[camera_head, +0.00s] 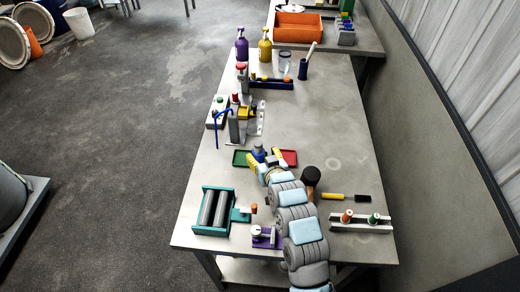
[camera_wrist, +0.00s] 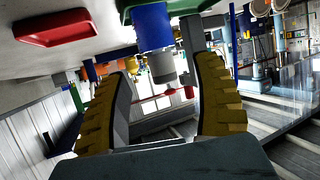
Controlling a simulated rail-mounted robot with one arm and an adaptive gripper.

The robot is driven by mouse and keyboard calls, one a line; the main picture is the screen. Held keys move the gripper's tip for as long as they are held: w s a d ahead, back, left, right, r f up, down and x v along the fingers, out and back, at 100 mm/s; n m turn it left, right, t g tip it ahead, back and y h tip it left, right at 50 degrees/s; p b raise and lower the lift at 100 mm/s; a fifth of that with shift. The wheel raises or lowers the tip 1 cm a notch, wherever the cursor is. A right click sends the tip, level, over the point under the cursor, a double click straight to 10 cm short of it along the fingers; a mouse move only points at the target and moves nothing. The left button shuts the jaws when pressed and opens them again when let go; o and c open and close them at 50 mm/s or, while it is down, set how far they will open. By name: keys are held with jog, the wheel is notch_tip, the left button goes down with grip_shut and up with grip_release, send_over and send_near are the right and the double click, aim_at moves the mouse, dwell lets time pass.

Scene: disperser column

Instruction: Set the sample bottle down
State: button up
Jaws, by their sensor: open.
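The sample bottle (camera_head: 259,151), blue with a grey cap, stands on the table between a green tray (camera_head: 240,158) and a red tray (camera_head: 290,158). In the wrist view, which shows the scene upside down, its blue body (camera_wrist: 152,26) and grey cap (camera_wrist: 162,68) lie in the gap between the fingers. My gripper (camera_head: 266,162) is open, its yellow fingers on either side of the bottle with visible space. In the wrist view the gripper (camera_wrist: 160,85) also shows spread. The bottle's base is partly out of the wrist view.
A grey stand with a blue cable (camera_head: 236,122) is behind left. A teal roller machine (camera_head: 212,210) and a purple device (camera_head: 265,236) are at the front left. A black-headed tool (camera_head: 310,176) stands close right of my arm. The table's right middle (camera_head: 335,120) is clear.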

jog(key=p+v, duration=0.1)
jog(key=v, duration=0.6)
jog(key=shift+s+r, duration=0.15)
dwell(0.5)
